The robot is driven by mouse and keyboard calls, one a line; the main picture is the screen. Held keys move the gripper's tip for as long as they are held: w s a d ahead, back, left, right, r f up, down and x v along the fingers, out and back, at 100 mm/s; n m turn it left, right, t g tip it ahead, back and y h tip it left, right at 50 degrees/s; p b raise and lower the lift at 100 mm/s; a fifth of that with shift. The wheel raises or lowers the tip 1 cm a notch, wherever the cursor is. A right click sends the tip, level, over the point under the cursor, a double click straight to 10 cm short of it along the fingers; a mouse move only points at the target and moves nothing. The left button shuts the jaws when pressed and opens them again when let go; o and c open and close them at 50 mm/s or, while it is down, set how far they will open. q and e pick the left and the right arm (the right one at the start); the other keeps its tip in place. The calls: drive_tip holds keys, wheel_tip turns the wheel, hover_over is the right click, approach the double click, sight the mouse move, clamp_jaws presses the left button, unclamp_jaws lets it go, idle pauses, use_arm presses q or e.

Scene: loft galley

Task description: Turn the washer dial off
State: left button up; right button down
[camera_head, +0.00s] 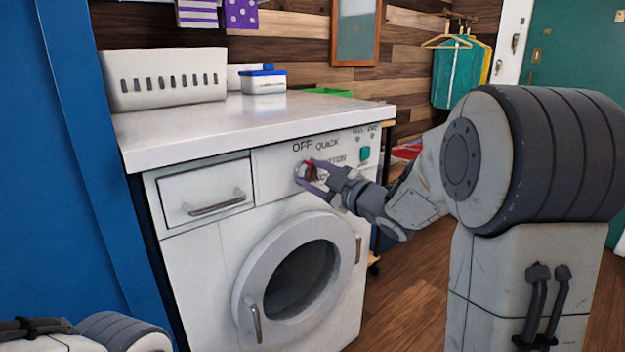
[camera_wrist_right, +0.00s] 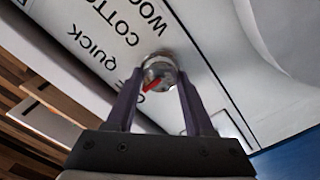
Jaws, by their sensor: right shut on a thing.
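The washer (camera_head: 200,270) is white, with a round door and a control panel. Its dial (camera_head: 301,172) is a small metal-coloured knob with a red pointer on the panel, among the words OFF, QUICK, COTTON and WOOL. My right gripper (camera_head: 318,180) is shut on the dial, with a finger on either side. In the right wrist view the dial (camera_wrist_right: 160,68) sits between the fingertips, and its red pointer lies slanted. I cannot tell which word the pointer marks. The fingers partly cover the dial and the OFF label. My left gripper is not in view.
A green button (camera_head: 364,154) is right of the dial. A drawer (camera_head: 205,190) is to its left. On the worktop (camera_head: 250,120) stand a white basket (camera_head: 165,95) and a blue-lidded box (camera_head: 263,86). Clothes (camera_head: 455,75) hang at the back. Wooden floor (camera_head: 400,300) lies at the right.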

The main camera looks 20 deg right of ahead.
idle(0.5)
drive_tip(key=shift+c, duration=1.4)
unclamp_jaws()
drive_tip(key=p+v, duration=0.2)
drive_tip(key=v, duration=0.8)
drive_tip(key=shift+s+p, duration=0.3)
